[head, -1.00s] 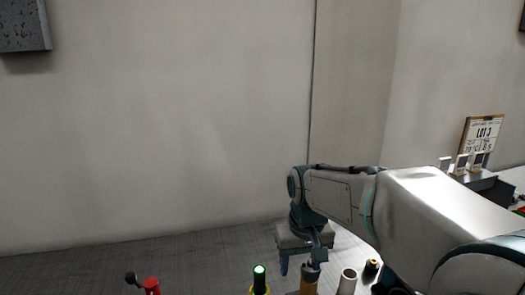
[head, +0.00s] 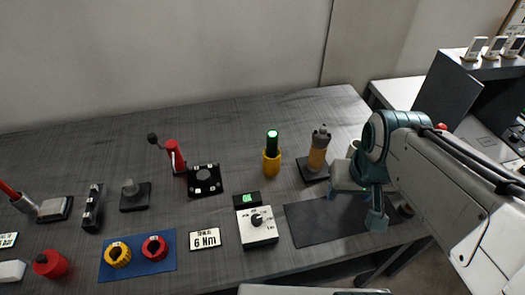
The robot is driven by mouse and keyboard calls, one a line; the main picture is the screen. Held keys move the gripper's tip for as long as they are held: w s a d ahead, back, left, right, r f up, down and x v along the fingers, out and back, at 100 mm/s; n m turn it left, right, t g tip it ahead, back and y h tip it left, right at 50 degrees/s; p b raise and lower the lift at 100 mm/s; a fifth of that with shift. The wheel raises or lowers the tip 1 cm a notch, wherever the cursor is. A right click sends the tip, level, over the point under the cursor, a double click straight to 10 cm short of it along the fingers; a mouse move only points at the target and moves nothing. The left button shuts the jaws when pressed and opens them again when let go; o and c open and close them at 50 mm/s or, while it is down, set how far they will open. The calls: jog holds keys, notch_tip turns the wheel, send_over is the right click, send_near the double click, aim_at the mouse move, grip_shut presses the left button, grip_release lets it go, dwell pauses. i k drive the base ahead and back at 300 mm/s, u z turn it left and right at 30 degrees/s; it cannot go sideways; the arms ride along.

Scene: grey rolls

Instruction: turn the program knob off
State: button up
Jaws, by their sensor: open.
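A white control box (head: 258,227) stands near the front middle of the table, with a round black knob (head: 258,219) on its face and small marks around it. The marks are too small to read, so I cannot tell the knob's setting. A small black unit with a lit green display (head: 247,199) sits at its back edge. My gripper (head: 376,220) hangs fingers down to the right of the box, over the dark mat. It is open, with nothing seen between its fingers, and apart from the knob.
A dark mat (head: 310,224) lies right of the box.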

aim_at(257, 219)
jog(key=k, duration=1)
jog(key=u, duration=1.55)
jog(key=i, duration=0.95)
jog(key=z, duration=1.6)
